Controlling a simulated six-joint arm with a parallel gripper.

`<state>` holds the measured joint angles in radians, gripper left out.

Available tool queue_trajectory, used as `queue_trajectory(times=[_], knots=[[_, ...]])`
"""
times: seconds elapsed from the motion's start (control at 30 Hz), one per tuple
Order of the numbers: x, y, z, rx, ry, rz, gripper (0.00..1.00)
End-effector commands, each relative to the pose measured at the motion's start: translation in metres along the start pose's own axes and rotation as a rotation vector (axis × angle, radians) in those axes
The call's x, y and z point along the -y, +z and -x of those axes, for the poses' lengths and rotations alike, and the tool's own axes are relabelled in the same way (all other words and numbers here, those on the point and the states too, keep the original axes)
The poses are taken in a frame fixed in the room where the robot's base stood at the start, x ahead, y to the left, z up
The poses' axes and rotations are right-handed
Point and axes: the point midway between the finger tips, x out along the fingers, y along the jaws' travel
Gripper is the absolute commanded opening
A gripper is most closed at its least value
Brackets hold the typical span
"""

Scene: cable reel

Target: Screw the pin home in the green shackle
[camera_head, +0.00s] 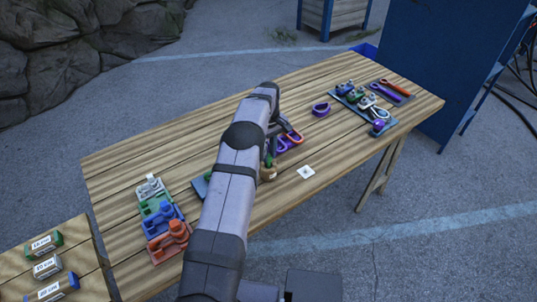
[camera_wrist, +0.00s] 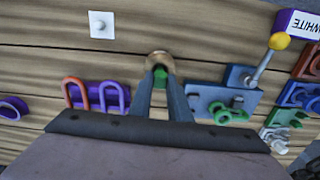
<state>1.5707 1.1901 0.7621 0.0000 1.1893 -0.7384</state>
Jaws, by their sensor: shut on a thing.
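My gripper (camera_wrist: 160,88) points down over the middle of the table, its fingers closed on a small green piece (camera_wrist: 160,74) that looks like the pin. The piece is at a round tan holder (camera_wrist: 159,57); I cannot tell whether it is inside or just above it. The holder also shows in the head view (camera_head: 268,174), beside my gripper. A blue fixture (camera_wrist: 208,100) lies just right of the fingers in the wrist view. A green part (camera_wrist: 228,112), possibly the green shackle, sits at it, partly hidden by my gripper's body.
The fixture has a yellow-knobbed lever (camera_wrist: 280,41). Left of my gripper in the wrist view stand orange and purple loops (camera_wrist: 97,95). A white square (camera_head: 306,172) lies on the table. Coloured blocks (camera_head: 165,222) and a blue tray (camera_head: 365,112) of parts stand at opposite ends.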

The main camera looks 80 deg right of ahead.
Motion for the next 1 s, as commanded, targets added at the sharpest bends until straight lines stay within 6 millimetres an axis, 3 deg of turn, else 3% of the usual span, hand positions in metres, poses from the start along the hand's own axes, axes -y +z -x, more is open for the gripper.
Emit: queue_trajectory(times=[0.53,1.0], knots=[[0.000,0.000,0.032,-0.001,0.001,0.000,0.00],[0.000,0.000,0.035,-0.001,0.000,0.000,0.00]])
